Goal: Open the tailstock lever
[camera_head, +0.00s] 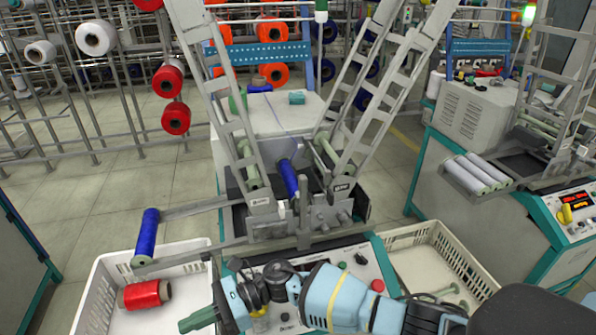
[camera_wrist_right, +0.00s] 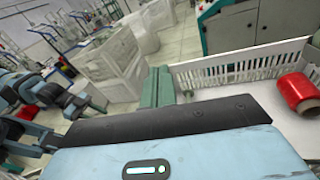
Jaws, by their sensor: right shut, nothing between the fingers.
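The winding machine (camera_head: 265,115) stands in the middle of the head view. A blue bobbin (camera_head: 288,178) sits tilted between its ladder-like guides. A grey upright bar (camera_head: 303,207), which looks like the tailstock lever, stands beside the bobbin's near end; I cannot tell whether it is open. My right gripper (camera_head: 197,320) is low in front of the machine, near the left white crate and well away from the lever. Its green fingers are shut and empty. They also show in the right wrist view (camera_wrist_right: 157,88), pointing toward a crate.
A white crate (camera_head: 97,290) at the left holds a red bobbin (camera_head: 145,294). Another blue bobbin (camera_head: 146,236) stands on a grey arm above it. A second crate (camera_head: 440,235) is at the right. My right arm covers part of the control panel (camera_head: 345,262).

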